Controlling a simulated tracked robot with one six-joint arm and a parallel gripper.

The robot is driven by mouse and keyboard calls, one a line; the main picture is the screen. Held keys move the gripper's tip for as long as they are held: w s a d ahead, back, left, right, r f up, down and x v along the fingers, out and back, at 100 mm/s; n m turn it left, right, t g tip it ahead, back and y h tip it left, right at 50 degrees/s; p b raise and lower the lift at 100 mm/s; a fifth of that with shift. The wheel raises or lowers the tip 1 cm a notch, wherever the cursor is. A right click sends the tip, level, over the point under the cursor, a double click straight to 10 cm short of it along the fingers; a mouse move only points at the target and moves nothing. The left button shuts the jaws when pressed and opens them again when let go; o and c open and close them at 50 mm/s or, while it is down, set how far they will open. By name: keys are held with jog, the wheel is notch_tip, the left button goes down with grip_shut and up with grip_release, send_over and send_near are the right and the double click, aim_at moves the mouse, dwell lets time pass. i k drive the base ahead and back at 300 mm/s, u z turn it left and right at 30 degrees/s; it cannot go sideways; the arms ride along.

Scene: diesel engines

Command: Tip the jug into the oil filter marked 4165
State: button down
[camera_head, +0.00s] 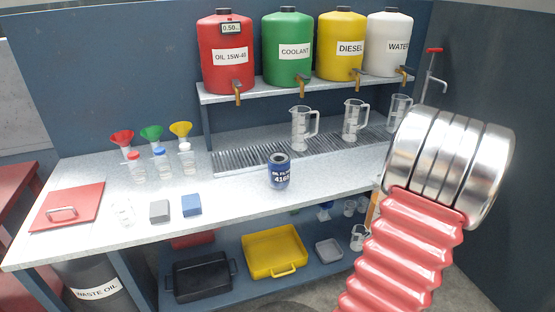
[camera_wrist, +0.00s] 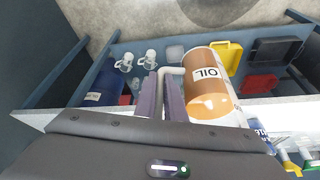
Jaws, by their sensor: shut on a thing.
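The oil filter (camera_head: 279,177) is a small dark blue can with an open top, marked 4165, standing upright on the bench in the head view. Its blue and white side (camera_wrist: 262,131) shows at the right of the wrist view, past the jug. The jug (camera_wrist: 204,88) is clear, labelled OIL, and holds brown oil. My gripper (camera_wrist: 161,94) is shut on the jug's pale handle (camera_wrist: 171,72). The jug is in front of the bench edge in the wrist view; I cannot tell its exact tilt. In the head view my arm hides the gripper and most of the jug.
Several clear measuring jugs (camera_head: 303,128) stand on the drain grate (camera_head: 240,160) behind the filter. Funnels, bottles, blocks and a red lidded plate (camera_head: 67,205) are at left. A yellow tray (camera_head: 275,252) and a black tray (camera_head: 203,277) are below. The bench around the filter is clear.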

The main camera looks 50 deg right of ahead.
aim_at(279, 163)
jog(key=z, duration=0.05)
jog(key=i, duration=0.95)
jog(key=u, duration=0.05)
